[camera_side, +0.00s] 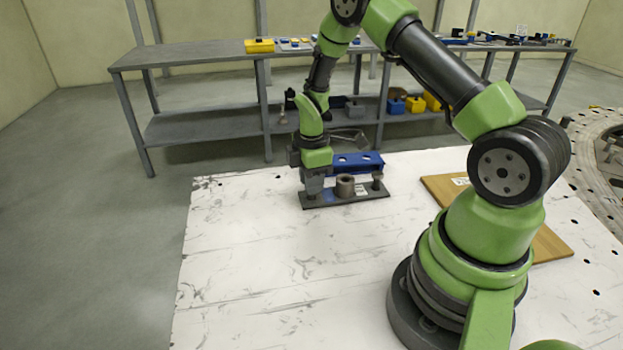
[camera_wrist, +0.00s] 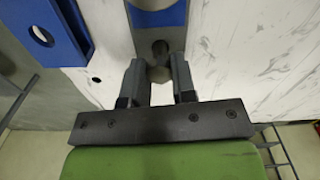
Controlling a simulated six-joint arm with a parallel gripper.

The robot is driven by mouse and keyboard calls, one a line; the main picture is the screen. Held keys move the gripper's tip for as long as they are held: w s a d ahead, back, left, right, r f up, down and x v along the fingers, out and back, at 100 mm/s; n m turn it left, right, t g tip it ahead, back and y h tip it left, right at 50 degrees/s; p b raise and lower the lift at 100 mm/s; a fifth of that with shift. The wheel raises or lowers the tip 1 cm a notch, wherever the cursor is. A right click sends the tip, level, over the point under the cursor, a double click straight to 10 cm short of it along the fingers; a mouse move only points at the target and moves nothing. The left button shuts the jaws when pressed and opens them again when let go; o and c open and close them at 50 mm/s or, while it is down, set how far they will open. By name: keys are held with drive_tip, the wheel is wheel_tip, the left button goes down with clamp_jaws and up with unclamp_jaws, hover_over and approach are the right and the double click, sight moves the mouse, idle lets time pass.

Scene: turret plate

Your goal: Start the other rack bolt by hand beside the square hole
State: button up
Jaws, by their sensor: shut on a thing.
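My gripper (camera_side: 313,188) points straight down at the left end of the dark turret plate (camera_side: 330,202). In the wrist view my gripper (camera_wrist: 159,78) has its fingers on both sides of a grey bolt (camera_wrist: 159,73), shut on it at the plate's end. The bolt's shank is hidden, so I cannot tell how deep it sits. A dark hole (camera_wrist: 160,47) shows in the plate just beyond the bolt; its shape is unclear. In the side view another bolt (camera_side: 377,180) stands upright at the plate's right end. A short round sleeve (camera_side: 345,186) stands between.
A blue rack (camera_side: 358,162) with round holes is right behind the plate. A wooden board (camera_side: 548,243) lies to the right. The white tabletop (camera_side: 260,260) is clear in front and left. A grey shelf bench (camera_side: 190,55) with bins stands further back.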

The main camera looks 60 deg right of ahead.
drive_tip(key=m, duration=0.3)
drive_tip(key=o, duration=0.5)
drive_tip(key=shift+m, duration=0.9)
drive_tip(key=o, duration=0.8)
drive_tip(key=shift+c, duration=0.2)
drive_tip(key=shift+r, duration=3.5)
